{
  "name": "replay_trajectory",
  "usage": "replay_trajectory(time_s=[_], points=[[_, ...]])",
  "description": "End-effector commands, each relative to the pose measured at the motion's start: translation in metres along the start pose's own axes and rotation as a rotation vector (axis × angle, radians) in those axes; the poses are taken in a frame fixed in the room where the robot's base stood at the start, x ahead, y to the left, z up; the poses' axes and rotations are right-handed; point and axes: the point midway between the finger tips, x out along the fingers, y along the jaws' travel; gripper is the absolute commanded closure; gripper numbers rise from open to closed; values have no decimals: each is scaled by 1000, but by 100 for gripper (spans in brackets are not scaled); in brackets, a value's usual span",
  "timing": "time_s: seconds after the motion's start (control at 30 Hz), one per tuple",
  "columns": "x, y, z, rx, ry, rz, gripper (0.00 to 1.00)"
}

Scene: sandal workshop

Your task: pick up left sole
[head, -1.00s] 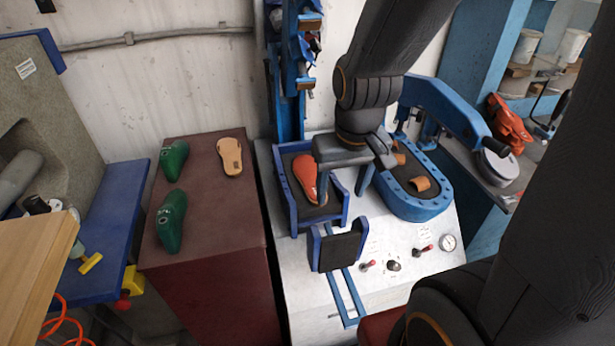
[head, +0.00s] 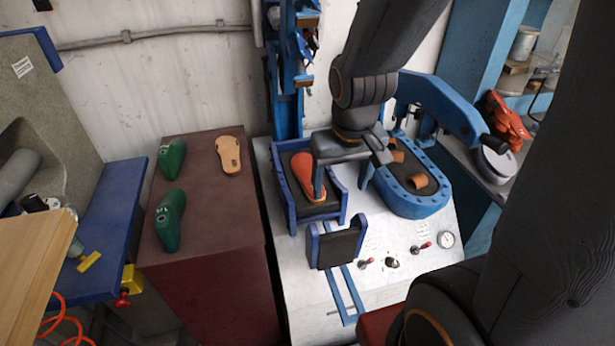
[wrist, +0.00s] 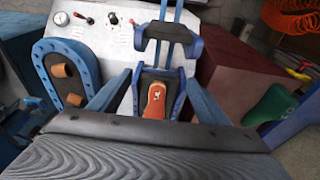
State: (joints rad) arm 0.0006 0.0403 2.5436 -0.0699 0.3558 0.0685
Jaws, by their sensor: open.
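My gripper (head: 342,184) is open and empty above the right part of that box; one finger hides part of the sole in the head view. A tan sole (head: 229,154) lies apart on the brown cabinet. The frames do not show which of these is the left one.
Two green lasts (head: 171,220) stand on the brown cabinet (head: 205,215). A blue oval tray (head: 412,207) with tan straps is right of the box. A dark padded plate (head: 337,246) stands in front. A blue lever arm (head: 440,108) rises behind the tray.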

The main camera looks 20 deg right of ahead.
Motion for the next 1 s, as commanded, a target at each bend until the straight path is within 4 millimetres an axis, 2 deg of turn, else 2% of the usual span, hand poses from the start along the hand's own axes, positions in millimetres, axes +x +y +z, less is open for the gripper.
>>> replay_trajectory(time_s=[0.2, 0.4, 0.6, 1.0], points=[[42, 18, -54, -11, 87, 65, 30], [85, 11, -99, -35, 166, 29, 30], [110, -2, -115, -49, 188, -28, 30], [138, -6, -122, -51, 191, -41, 30]])
